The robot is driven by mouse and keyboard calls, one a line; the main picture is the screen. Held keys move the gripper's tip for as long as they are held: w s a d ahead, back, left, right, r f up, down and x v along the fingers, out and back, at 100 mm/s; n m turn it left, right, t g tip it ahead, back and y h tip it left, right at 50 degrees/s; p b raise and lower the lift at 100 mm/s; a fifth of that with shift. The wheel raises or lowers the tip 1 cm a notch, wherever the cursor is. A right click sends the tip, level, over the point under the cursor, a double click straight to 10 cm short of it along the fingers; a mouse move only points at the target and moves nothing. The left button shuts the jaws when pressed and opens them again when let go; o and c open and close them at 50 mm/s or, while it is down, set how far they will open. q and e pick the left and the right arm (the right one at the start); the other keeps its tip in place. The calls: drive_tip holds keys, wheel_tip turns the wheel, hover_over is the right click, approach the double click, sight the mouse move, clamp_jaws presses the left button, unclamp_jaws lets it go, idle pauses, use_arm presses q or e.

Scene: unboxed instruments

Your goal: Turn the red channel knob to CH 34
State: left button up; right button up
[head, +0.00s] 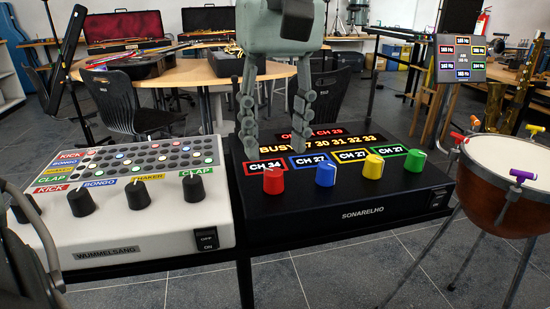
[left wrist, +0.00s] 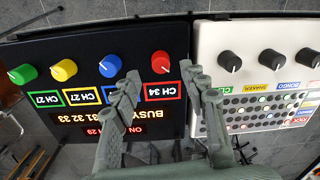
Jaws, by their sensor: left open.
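The red knob (head: 273,180) is the leftmost knob on the black SONARELHO box (head: 350,214) in the head view. The display (head: 265,168) above it reads CH 34. In the left wrist view the red knob (left wrist: 160,62) shows between my left fingertips. My left gripper (head: 273,152) is open, pointing down, with its fingertips above and behind the knob in the head view. It also shows in the left wrist view (left wrist: 160,75), empty. I see no contact with the knob. My right gripper is not in view.
Blue (head: 325,174), yellow (head: 373,166) and green (head: 415,160) knobs stand to the right, each under a CH 27 display. A lit BUSY list (head: 318,143) lies behind. A white WUMMELSANG box (head: 130,225) is close on the left. A drum (head: 515,165) stands at right.

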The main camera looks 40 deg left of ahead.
sight(277, 172)
use_arm(q)
wheel_tip(277, 172, up, 7)
idle(0.3)
drive_tip(key=shift+w+r, duration=0.1)
idle(0.4)
